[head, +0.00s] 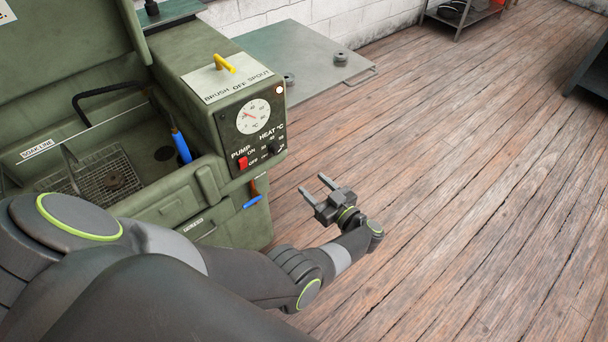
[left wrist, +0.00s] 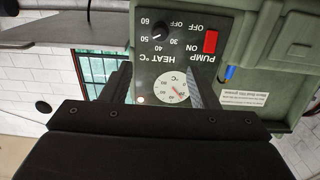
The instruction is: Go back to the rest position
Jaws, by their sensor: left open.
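My left gripper (head: 318,188) is open and empty, held in the air over the wooden floor, right of the green parts washer (head: 195,180). In the left wrist view the open fingers (left wrist: 158,84) frame the washer's control panel, which appears upside down. The panel has a round temperature dial (head: 252,117), a red pump switch (head: 242,163) and a heat knob (head: 275,147). A small lamp (head: 279,90) glows at its upper right corner. The gripper is apart from the panel. My right gripper is not in view.
A blue-handled brush (head: 181,146) stands in the washer's basin, and a yellow lever (head: 225,63) sits on top. A shelf (head: 462,22) is at the back wall. The plank floor (head: 470,190) to the right is clear.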

